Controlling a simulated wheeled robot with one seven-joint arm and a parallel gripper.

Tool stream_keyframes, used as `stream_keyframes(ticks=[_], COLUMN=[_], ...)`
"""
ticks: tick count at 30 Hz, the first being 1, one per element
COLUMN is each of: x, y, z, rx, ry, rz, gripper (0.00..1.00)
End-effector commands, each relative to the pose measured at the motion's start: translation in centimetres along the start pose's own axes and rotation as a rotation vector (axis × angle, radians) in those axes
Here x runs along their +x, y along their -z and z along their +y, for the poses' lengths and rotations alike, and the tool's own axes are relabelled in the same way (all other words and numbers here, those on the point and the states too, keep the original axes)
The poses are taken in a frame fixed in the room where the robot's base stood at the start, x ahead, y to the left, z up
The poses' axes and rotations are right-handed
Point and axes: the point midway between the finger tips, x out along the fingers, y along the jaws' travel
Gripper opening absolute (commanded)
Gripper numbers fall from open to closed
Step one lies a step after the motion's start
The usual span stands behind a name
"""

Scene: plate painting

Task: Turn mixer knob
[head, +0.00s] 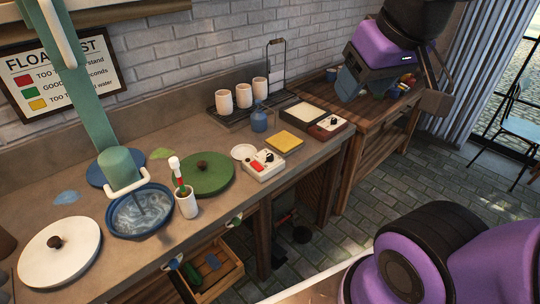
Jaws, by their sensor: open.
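A green mixer (118,165) with a pale handle stands at the left, its rod down in a blue bowl (165,228) of swirled blue-white liquid. A small white control box (263,165) with a red switch and a dark knob (268,155) sits near the counter's front edge. A second box (327,125) with a white top and small controls lies further right. I cannot tell for sure which knob belongs to the mixer.
A green lid (206,173), a cup with a brush (187,203) and a white lid (58,254) stand on the counter (105,210). A rack with several cups (243,96), a blue bottle (259,120) and a yellow sponge-like block (285,141) are behind. An open drawer (213,283) juts out below.

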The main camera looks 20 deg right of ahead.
Motion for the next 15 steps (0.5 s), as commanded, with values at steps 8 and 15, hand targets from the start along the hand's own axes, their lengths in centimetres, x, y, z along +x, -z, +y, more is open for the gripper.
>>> stream_keyframes(ticks=[8, 15], x=[2.3, 6.3], y=[4.6, 9.8], z=[0.2, 0.5], rx=[-0.126, -0.285], ry=[-0.023, -0.032], rz=[-0.063, -0.136], gripper=[0.56, 0.56])
